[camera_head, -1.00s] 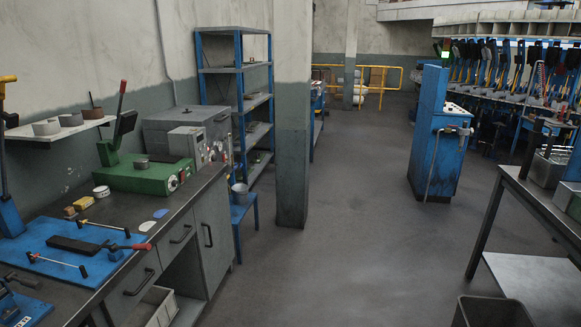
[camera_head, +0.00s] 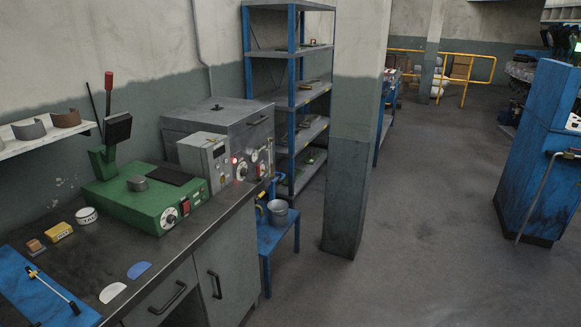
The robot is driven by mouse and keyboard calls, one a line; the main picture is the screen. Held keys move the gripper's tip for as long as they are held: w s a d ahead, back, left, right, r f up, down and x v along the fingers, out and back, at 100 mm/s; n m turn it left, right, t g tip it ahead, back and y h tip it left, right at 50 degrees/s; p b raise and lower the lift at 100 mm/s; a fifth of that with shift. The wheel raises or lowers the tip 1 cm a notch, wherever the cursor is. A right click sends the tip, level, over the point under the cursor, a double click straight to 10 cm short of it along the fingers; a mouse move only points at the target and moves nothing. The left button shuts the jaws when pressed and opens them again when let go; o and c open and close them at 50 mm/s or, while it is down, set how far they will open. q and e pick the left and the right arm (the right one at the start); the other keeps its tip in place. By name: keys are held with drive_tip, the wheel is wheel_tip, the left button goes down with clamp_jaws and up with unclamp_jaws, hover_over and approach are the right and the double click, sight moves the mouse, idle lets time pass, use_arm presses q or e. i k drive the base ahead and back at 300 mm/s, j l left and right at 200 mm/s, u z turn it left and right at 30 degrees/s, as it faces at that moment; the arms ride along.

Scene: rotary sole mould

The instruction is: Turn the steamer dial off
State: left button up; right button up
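A grey lidded metal box (camera_head: 220,125), which looks like the steamer, stands at the far end of the workbench. Its front panel has a lit red lamp (camera_head: 234,160) and several round dials, one being a pale dial (camera_head: 241,172). Which dial is the steamer's, and how it is set, is too small to tell. A smaller pale control box (camera_head: 203,158) stands in front of it and partly hides it. Neither of my grippers is in view.
A green machine (camera_head: 140,200) with a lever and its own dial (camera_head: 169,217) sits nearer on the bench (camera_head: 110,255). A blue stool (camera_head: 275,232) with a bucket (camera_head: 278,212) stands by the bench end.

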sight(245, 172)
drive_tip(key=i+l+u, duration=0.8)
drive_tip(key=i, duration=0.2)
drive_tip(key=i+l+u, duration=0.85)
drive_tip(key=i+l, duration=0.2)
drive_tip(key=l, duration=0.25)
